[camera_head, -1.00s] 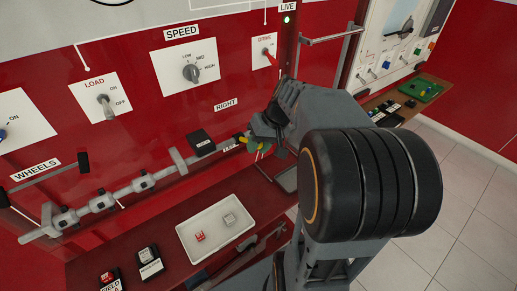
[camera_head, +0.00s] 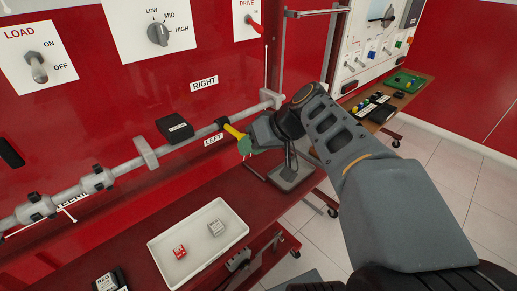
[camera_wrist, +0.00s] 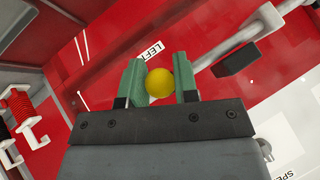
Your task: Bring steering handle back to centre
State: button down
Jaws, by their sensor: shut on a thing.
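The steering handle is a short yellow lever (camera_head: 233,132) on the grey shaft along the red wall panel. It sticks outward and slants down to the right, closer to the LEFT label (camera_head: 213,140) than to the RIGHT label (camera_head: 204,84). My gripper (camera_head: 246,146) has green fingers and is shut on the handle's outer end. In the wrist view my gripper (camera_wrist: 159,78) has the round yellow handle end (camera_wrist: 160,83) between its two green fingers. The fingers partly hide the handle's tip in the head view.
A dark box (camera_head: 174,129) sits by the shaft left of the handle. A grey upright bar frame (camera_head: 281,60) stands right of it.

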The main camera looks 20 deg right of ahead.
dwell(0.3)
jog(key=c, duration=0.9)
grip_release()
jog(key=shift+o, duration=0.2)
jog(key=p+v, duration=0.2)
jog(key=v, duration=1.1)
jog(key=shift+s+d+r, duration=0.2)
jog(key=shift+s+d, duration=0.05)
jog(key=shift+s, duration=0.05)
jog(key=s+a+f+m+g+h+p, duration=0.2)
jog(key=a+f+h+p, duration=0.4)
jog(key=p, duration=0.8)
jog(key=shift+a+h, duration=0.5)
jog(key=shift+a, duration=0.1)
